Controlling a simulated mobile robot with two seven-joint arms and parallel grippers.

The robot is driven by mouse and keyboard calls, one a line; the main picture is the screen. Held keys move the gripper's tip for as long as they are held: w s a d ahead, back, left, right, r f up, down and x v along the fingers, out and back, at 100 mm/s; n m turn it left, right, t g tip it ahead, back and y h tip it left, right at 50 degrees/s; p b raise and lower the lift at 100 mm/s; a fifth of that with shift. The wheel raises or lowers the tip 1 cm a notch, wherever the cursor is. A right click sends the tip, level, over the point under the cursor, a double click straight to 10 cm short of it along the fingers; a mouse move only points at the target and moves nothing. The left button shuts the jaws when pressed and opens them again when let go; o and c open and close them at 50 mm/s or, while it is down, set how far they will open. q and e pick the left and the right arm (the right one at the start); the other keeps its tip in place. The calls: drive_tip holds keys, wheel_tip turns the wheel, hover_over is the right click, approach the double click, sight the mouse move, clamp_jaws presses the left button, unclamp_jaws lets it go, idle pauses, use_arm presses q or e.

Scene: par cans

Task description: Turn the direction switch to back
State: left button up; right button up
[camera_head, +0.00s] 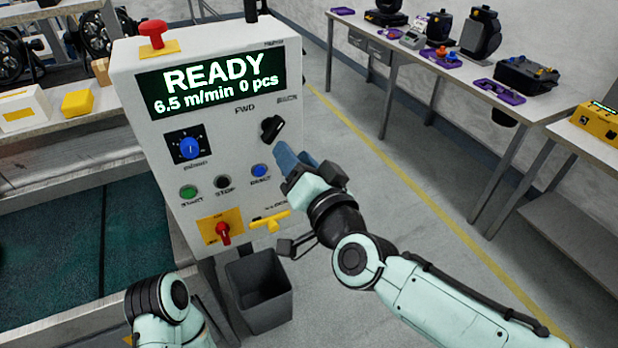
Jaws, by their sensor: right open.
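The direction switch (272,129) is a black knob on the upper right of the pale grey control panel (215,205), below the READY display. "FWD" is printed to its upper left; a label to its upper right is too small to read. I cannot tell for sure which label the knob points at. My right gripper (287,158) has blue fingers and is open, just below the switch and apart from it in the picture. The gap in depth is unclear. Of my left arm, only a part shows at the bottom left; its gripper is out of view.
Near my right gripper on the panel are a blue button (260,171), a yellow handle (270,220) and a red rotary switch (222,233). A red emergency button (153,31) sits on top. A dark bin (260,290) stands below. Open floor lies to the right.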

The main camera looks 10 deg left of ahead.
drive_tip(key=v, duration=0.5)
drive_tip(key=shift+d, duration=0.1)
drive_tip(key=w+d+f+g+h+p, duration=0.1)
drive_tip(key=w+f+g+h, duration=0.1)
drive_tip(key=f, duration=0.7)
drive_tip(key=w+d+f+g+h+p, duration=0.1)
drive_tip(key=w+d+f+p, duration=0.15)
drive_tip(key=f, duration=0.65)
drive_tip(key=s+d+f+g+h+p, duration=0.1)
drive_tip(key=d+f+g, duration=0.15)
drive_tip(key=f, duration=0.65)
drive_tip(key=s+d+f+g+h+p, duration=0.1)
drive_tip(key=d+f+g+h, duration=0.15)
drive_tip(key=f, duration=0.55)
drive_tip(key=s+d+f+m+g+p, duration=0.1)
drive_tip(key=s+d+f, duration=0.2)
drive_tip(key=f, duration=0.2)
drive_tip(key=s+d+f+g+p, duration=0.1)
drive_tip(key=s+d+f, duration=0.1)
drive_tip(key=s+f, duration=0.25)
drive_tip(key=s+d+f+g+p, duration=0.1)
drive_tip(key=s+d+f+g, duration=0.1)
drive_tip(key=s, duration=0.8)
drive_tip(key=s+d+f+m+g+p, duration=0.1)
drive_tip(key=s+d+f+g+p, duration=0.1)
drive_tip(key=s+f+g, duration=0.2)
drive_tip(key=s+f, duration=0.3)
drive_tip(key=s, duration=0.3)
drive_tip(key=shift+d+m, duration=0.2)
drive_tip(key=shift+m, duration=0.1)
